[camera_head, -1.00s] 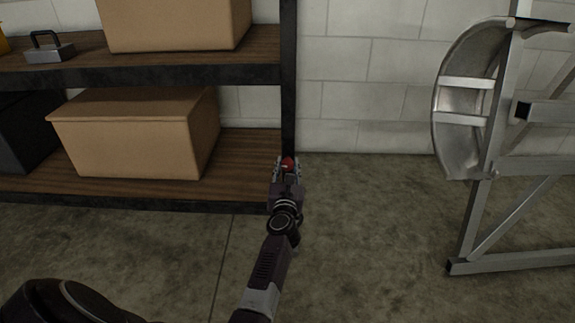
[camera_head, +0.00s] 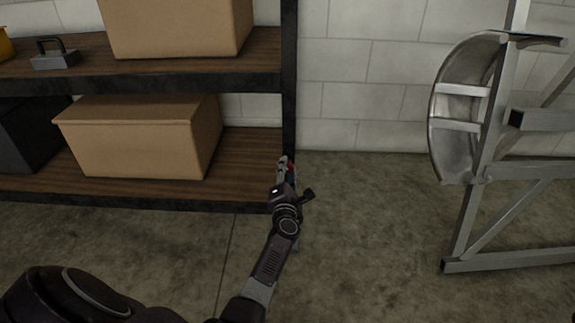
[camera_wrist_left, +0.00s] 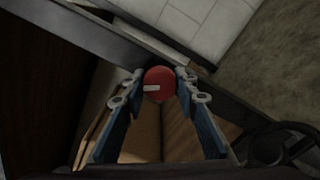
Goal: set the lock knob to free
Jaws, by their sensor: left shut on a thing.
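The lock knob (camera_wrist_left: 159,84) is a round red knob with a short white mark, seen in the left wrist view between my fingertips. The mark points to the left in that picture. What the knob is mounted on is hidden. My right gripper is not in view.
A dark shelf (camera_head: 245,190) with cardboard boxes (camera_head: 140,140) stands at the left. A grey weight with a handle (camera_head: 55,60) sits on its upper board. An aluminium trailer frame (camera_head: 470,215) with a curved fender (camera_head: 445,110) stands at the right. The floor between is clear.

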